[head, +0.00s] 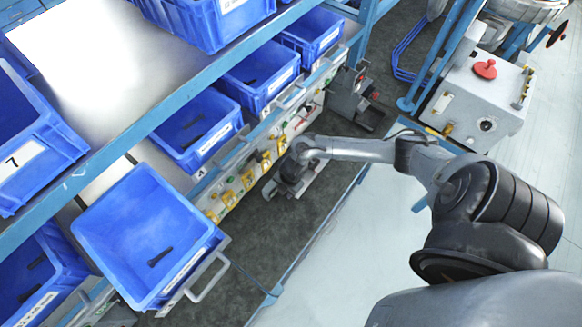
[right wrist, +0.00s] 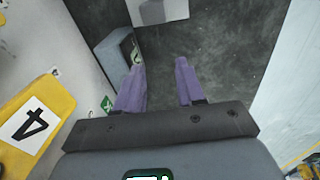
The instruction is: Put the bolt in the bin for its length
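Several blue bins hold dark bolts. The nearest bin (head: 105,218) juts out from the rack, and a bolt (head: 160,256) lies on its floor. A second bin (head: 172,113) and a third bin (head: 228,90) sit in the rack behind it; each holds dark bolts. A bin at the lower left (head: 58,262) also holds bolts. The length labels are too small to read surely. No loose bolt shows outside the bins. My right gripper (head: 285,188) is low over the dark bench beside the panel; in the right wrist view it is open and empty (right wrist: 161,75). My left gripper is out of view.
A panel with yellow parts (head: 232,190) runs along the bins; a yellow tag marked 4 (right wrist: 32,125) is close to my right gripper. A grey fixture (head: 355,97) stands at the bench's far end. A box with a red button (head: 485,68) stands at right.

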